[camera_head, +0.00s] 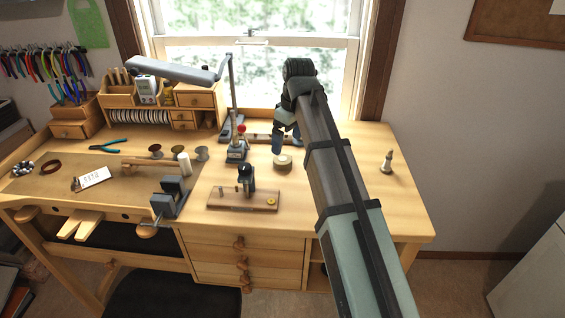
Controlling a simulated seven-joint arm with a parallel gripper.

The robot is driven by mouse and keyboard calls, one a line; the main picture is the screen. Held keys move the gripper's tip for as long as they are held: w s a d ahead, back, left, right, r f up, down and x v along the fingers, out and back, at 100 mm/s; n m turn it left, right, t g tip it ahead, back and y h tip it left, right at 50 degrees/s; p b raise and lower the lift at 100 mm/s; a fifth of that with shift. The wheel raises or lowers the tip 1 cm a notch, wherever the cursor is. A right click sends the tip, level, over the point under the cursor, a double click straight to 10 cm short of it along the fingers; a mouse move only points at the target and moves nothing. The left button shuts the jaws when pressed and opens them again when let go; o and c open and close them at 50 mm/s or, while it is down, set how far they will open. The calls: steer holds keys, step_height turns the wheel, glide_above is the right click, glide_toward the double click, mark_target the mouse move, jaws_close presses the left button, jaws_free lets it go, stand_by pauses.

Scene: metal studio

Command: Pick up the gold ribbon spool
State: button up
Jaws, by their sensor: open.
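A small round, pale gold-tan item (284,161), which looks like the ribbon spool, lies on the bare wooden bench top right of the middle. My gripper (278,146) is just behind and above it in the picture, pointing down. It is open, and nothing shows between its fingers. The fingers are small and partly hidden by the wrist, so I cannot tell the exact gap to the spool.
A red-topped stand (238,147) and a small press on a wooden board (244,190) stand left of the spool. A lamp arm (185,73) reaches over the bench. Dark spools (202,153) and a vise (171,197) are farther left. The right bench top is clear except for a small cone-shaped item (387,163).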

mark_target(283, 159)
steer(key=shift+w+a+f, duration=0.2)
steer(key=shift+a+f, duration=0.05)
steer(key=shift+f, duration=1)
steer(key=shift+w+a+f, duration=0.15)
steer(key=shift+a+f, duration=0.05)
steer(key=shift+f, duration=1.1)
steer(key=shift+w+a+f, duration=0.2)
steer(key=shift+a+f, duration=0.05)
steer(key=shift+f, duration=1)
steer(key=c, duration=1.1)
